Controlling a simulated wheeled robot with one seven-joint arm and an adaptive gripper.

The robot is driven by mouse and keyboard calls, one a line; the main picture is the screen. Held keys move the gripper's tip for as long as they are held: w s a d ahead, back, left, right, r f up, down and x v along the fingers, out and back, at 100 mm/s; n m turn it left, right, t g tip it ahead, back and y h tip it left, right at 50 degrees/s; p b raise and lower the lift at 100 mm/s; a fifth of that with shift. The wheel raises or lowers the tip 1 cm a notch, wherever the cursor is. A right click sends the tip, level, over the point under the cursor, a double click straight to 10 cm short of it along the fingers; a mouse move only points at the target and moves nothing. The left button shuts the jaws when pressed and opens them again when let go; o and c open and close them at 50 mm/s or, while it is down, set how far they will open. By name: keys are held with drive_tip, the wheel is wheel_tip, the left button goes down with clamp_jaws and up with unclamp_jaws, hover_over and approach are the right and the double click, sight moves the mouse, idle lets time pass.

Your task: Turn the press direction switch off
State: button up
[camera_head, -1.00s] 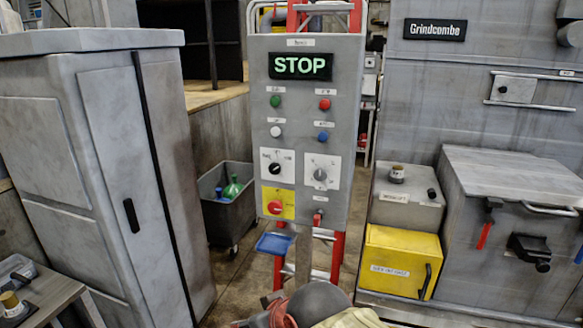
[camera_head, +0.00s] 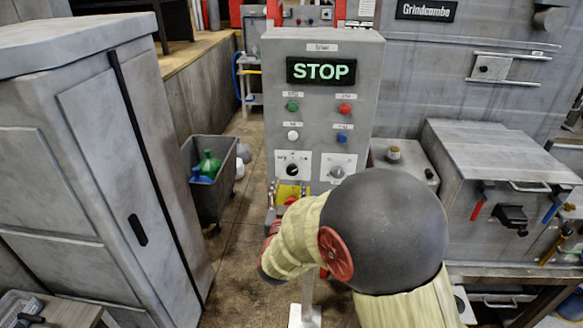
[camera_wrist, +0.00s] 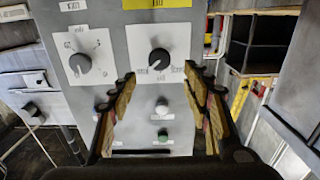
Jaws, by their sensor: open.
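The control panel (camera_head: 318,110) carries two rotary switches on white plates. The left switch (camera_head: 292,169) has a black knob, which shows as the near-central knob (camera_wrist: 160,62) in the upside-down wrist view. Its pointer slants toward the lower left there, and small position marks surround it. The other rotary switch (camera_head: 337,171) has a grey knob and shows at left in the wrist view (camera_wrist: 80,63). The plates' lettering is too small to read surely. My gripper (camera_wrist: 159,80) is open, its fingers on either side of the near-central knob, apparently without touching it.
Above the switches are a lit STOP display (camera_head: 321,71), a green button (camera_head: 292,106), a red button (camera_head: 345,109), a white button (camera_head: 293,135) and a blue button (camera_head: 341,138). A grey cabinet (camera_head: 90,170) stands left, a bin (camera_head: 210,185) behind it. The compactor (camera_head: 500,150) stands right.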

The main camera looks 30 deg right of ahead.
sight(292, 171)
drive_tip(key=x, duration=0.7)
drive_tip(key=shift+w+d, duration=0.2)
drive_tip(key=shift+w, duration=0.05)
drive_tip(key=shift+c, duration=0.2)
drive_tip(key=c, duration=1.1)
